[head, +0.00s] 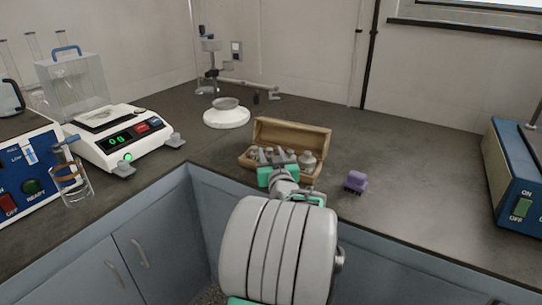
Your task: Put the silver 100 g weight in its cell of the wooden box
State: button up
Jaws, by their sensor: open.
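The wooden box (293,130) stands open on the dark counter near the middle of the head view, its lid raised at the back. Several silver weights show in or at it, among them a larger one (308,161) at its right end. I cannot tell which is the 100 g weight. My gripper (278,160) is open in front of the box, over its front side. My wrist and gripper hide much of the box's cells, and whether anything lies between the fingers cannot be seen.
A purple block-like object (356,181) lies right of the box. A white round dish stand (227,113) is behind left. A balance (124,137) and a glass beaker (72,184) stand left. A blue device (512,180) stands at the far right. The counter between purple object and blue device is clear.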

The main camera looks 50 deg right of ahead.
jog(key=shift+r+p, duration=0.3)
jog(key=v, duration=1.1)
jog(key=shift+d+f+b, duration=0.1)
jog(key=shift+f+b, duration=0.05)
jog(key=shift+b, duration=0.15)
jog(key=shift+s+a, duration=0.35)
jog(key=shift+a, duration=0.15)
jog(key=w+a+f+n+g+y, duration=0.1)
jog(key=w+a+f+n+y, duration=0.2)
jog(key=a, duration=0.4)
jog(key=w+a+f+n+g+y, duration=0.1)
jog(key=w+a+f+y, duration=0.3)
jog(key=w+a, duration=0.25)
jog(key=w+a+f+n+y, duration=0.2)
jog(key=w+a+f+y, duration=0.1)
jog(key=a, duration=0.5)
jog(key=s+a+f+n+g+y, duration=0.1)
jog(key=s+a+g, duration=0.3)
jog(key=a, duration=0.5)
jog(key=s+a+f+n+g+y, duration=0.1)
jog(key=s+a+f+g, duration=0.2)
jog(key=s+a, duration=0.3)
jog(key=a+g, duration=0.1)
jog(key=a, duration=0.2)
jog(key=shift+s+a+f+n+g, duration=0.15)
jog(key=shift+s+f+n+g, duration=0.15)
jog(key=shift+f+n+g, duration=0.1)
